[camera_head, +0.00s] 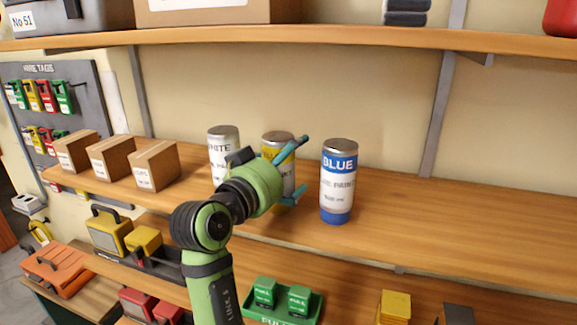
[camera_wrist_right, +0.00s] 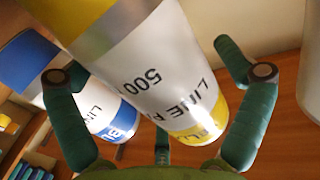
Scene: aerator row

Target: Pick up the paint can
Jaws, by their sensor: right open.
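Three paint cans stand upright on the middle wooden shelf: a white one (camera_head: 223,155), a yellow one (camera_head: 278,140) and a blue one (camera_head: 337,182). My right gripper (camera_head: 302,165) is open at the yellow can and partly hides it in the head view. In the right wrist view the yellow can (camera_wrist_right: 160,75) lies between the spread green fingers, with a gap visible beside the right finger. The blue can (camera_wrist_right: 112,118) shows behind the left finger there. My left gripper is not in view.
Several cardboard boxes (camera_head: 153,165) stand left of the cans. The shelf (camera_head: 450,235) right of the blue can is clear. An upper shelf (camera_head: 330,38) runs overhead. Below are a green tray (camera_head: 285,317) with green boxes and yellow work lamps (camera_head: 108,235).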

